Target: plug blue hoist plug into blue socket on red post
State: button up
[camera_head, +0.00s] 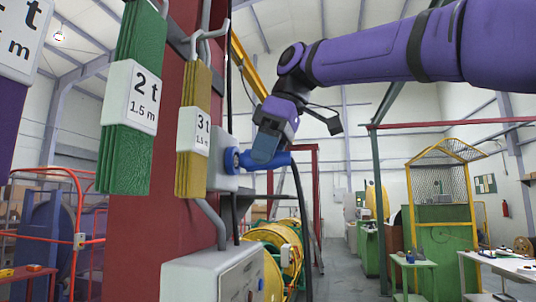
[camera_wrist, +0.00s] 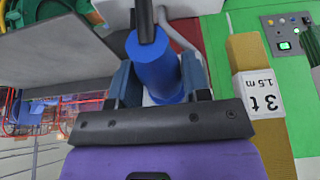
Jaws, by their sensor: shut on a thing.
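The blue hoist plug (camera_head: 279,160) is between the fingers of my gripper (camera_head: 265,150), beside the red post (camera_head: 150,235). A black cable hangs from its right end. The round blue socket (camera_head: 232,160) is on a grey box on the post's right side. The plug lies roughly level with the socket, its front end close to it. My fingers hide the space between, so I cannot tell how far the plug is in. In the wrist view, the blue plug (camera_wrist: 154,68) sits between both fingers, with its cable rising from it; the socket is hidden behind it.
Green 2 t slings (camera_head: 133,80) and yellow 3 t slings (camera_head: 193,150) hang on the post, left of the socket. A grey control box (camera_head: 212,275) is below. A dark shelf (camera_head: 250,192) sits just under the plug. Open floor lies to the right.

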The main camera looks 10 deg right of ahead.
jog(key=shift+w+a, duration=0.3)
jog(key=shift+a, duration=0.55)
jog(key=o, duration=1.1)
jog(key=shift+c, duration=0.2)
jog(key=v, duration=1)
jog(key=shift+d+r, duration=0.1)
jog(key=shift+r, duration=0.3)
jog(key=s+d+f+m+t+h, duration=0.1)
jog(key=s+d+f+m, duration=0.25)
jog(key=d+f, duration=0.35)
jog(key=s+d+f+m+t+h, duration=0.1)
jog(key=s+d+f+m, duration=0.1)
jog(key=d+f+m, duration=0.5)
jog(key=s+d+f+m, duration=0.1)
jog(key=s+d+f, duration=0.2)
jog(key=f, duration=0.6)
jog(key=s+d+f+m+t+h, duration=0.1)
jog(key=s+d+f, duration=0.1)
jog(key=s+f, duration=0.3)
jog(key=s+d+f+m+h, duration=0.1)
jog(key=s+d+f, duration=0.2)
jog(key=f, duration=1)
jog(key=shift+s+d+f+t, duration=0.2)
jog(key=shift+s+d+t, duration=0.2)
jog(key=shift+s, duration=0.25)
